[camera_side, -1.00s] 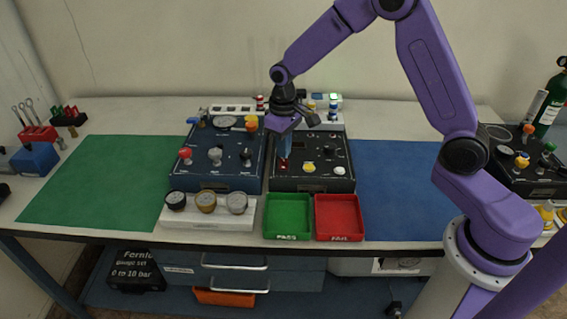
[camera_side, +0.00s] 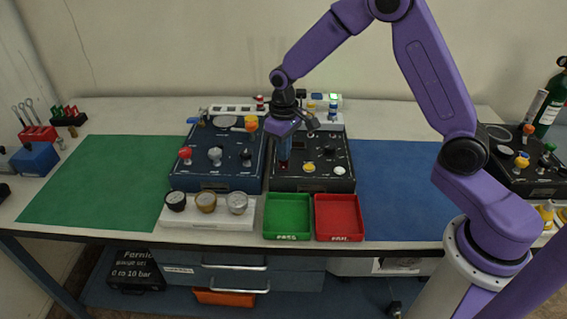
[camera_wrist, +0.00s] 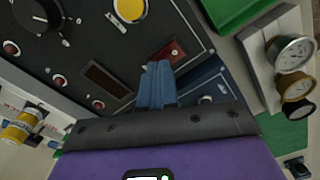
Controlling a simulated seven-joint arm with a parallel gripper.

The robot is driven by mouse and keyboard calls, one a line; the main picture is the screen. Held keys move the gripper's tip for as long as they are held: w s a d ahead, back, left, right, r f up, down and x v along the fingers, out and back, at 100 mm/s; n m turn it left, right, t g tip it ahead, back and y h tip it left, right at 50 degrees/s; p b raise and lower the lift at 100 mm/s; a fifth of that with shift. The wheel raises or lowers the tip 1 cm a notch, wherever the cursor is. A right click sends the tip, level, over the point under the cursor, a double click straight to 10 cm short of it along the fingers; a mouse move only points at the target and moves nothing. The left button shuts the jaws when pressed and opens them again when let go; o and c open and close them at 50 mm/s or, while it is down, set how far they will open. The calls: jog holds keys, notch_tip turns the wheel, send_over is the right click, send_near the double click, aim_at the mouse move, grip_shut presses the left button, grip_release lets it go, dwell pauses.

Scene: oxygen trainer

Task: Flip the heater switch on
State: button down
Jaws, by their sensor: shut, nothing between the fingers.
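The heater panel is the black box (camera_side: 312,185) in the middle of the bench, with a yellow knob, a white knob and a dark dial. A dark red rocker switch (camera_side: 283,164) is at its left side; it also shows in the wrist view (camera_wrist: 173,50), and I take it for the heater switch. My gripper (camera_side: 284,157) points down over the switch. In the wrist view its blue fingers (camera_wrist: 158,68) are together, with nothing between them, and their tips are beside the switch. I cannot tell whether they touch it. The fingers partly cover the switch's surroundings.
A blue panel (camera_side: 216,178) with several knobs stands close on the left. Three gauges (camera_side: 206,202) sit on a white block in front of it. A green tray (camera_side: 288,228) and a red tray (camera_side: 339,230) lie in front of the black panel. The blue mat (camera_side: 395,195) is clear.

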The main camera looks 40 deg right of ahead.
jog(key=shift+f, duration=0.45)
dwell(0.3)
jog(key=shift+r, duration=3.5)
jog(key=s+a+r+n, duration=0.2)
jog(key=s+n, duration=0.1)
jog(key=s, duration=0.6)
jog(key=s+a+r+n, duration=0.2)
jog(key=s, duration=0.6)
jog(key=s+d+n, duration=0.2)
jog(key=s, duration=0.6)
jog(key=s+d+n, duration=0.2)
jog(key=s+d, duration=0.1)
jog(key=s, duration=0.4)
jog(key=shift+s+d+r+n, duration=0.25)
jog(key=shift+s+n, duration=0.05)
jog(key=shift+s, duration=0.05)
